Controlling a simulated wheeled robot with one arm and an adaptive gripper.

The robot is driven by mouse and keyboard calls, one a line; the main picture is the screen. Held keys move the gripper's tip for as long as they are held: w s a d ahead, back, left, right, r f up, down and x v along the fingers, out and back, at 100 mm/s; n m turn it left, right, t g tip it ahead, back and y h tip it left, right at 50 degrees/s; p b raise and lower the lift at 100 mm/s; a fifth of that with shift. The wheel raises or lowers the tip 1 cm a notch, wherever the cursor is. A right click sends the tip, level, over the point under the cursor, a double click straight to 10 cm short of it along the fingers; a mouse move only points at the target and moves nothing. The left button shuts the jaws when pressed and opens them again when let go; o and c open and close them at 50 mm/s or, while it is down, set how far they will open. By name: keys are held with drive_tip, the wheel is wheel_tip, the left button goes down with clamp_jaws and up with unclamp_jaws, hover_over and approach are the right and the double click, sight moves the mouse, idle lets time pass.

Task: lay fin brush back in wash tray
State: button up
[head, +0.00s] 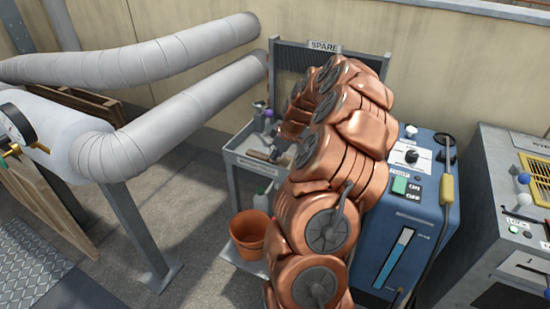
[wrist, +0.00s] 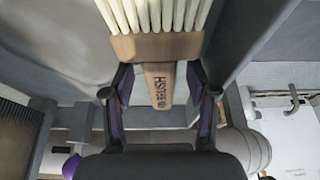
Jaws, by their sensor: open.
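The fin brush (wrist: 157,75) shows in the wrist view, with a wooden block, a lettered handle and pale bristles toward the top edge. My gripper (wrist: 160,88) is open, with one dark finger on each side of the handle and gaps visible between. In the head view the wash tray (head: 250,168) is a grey, labelled tray on a stand, left of my arm. My gripper (head: 283,143) is over its right part, largely hidden by my copper arm. A brown piece of the brush (head: 259,156) shows low in the tray; whether it rests on the floor cannot be told.
An orange bucket (head: 248,232) and a pale bottle (head: 263,201) stand on the shelf below the tray. Thick grey pipes (head: 150,62) run at left. A SPARE-labelled finned panel (head: 312,56) stands behind. A blue machine (head: 405,215) is close on the right.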

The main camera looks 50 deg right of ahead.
drive_tip(key=v, duration=1.2)
drive_tip(key=s+a+r+g+y, duration=0.1)
drive_tip(key=a+g, duration=0.1)
drive_tip(key=a, duration=1.2)
drive_tip(key=s+a+r+g, duration=0.1)
drive_tip(key=s+a+r, duration=0.1)
drive_tip(key=a, duration=1.2)
drive_tip(key=s+a+f+m+g+h, duration=0.1)
drive_tip(key=s+a, duration=0.4)
drive_tip(key=s, duration=0.5)
drive_tip(key=s+a+f+m+g+h, duration=0.1)
drive_tip(key=s+a+f, duration=0.3)
drive_tip(key=s, duration=0.7)
drive_tip(key=shift+s+a+m+g, duration=0.15)
drive_tip(key=shift+a+m+g, duration=0.55)
drive_tip(key=shift+a+g, duration=0.25)
drive_tip(key=shift+r+p, duration=0.15)
drive_tip(key=shift+p, duration=0.15)
drive_tip(key=s+p+v, duration=0.2)
drive_tip(key=p+v, duration=0.8)
drive_tip(key=s+r+p+v, duration=0.1)
drive_tip(key=s+p+v, duration=0.1)
drive_tip(key=p+v, duration=0.7)
drive_tip(key=shift+s+a+r+t+p, duration=0.2)
drive_tip(key=shift+s+r+t+p, duration=0.25)
drive_tip(key=shift+r, duration=0.4)
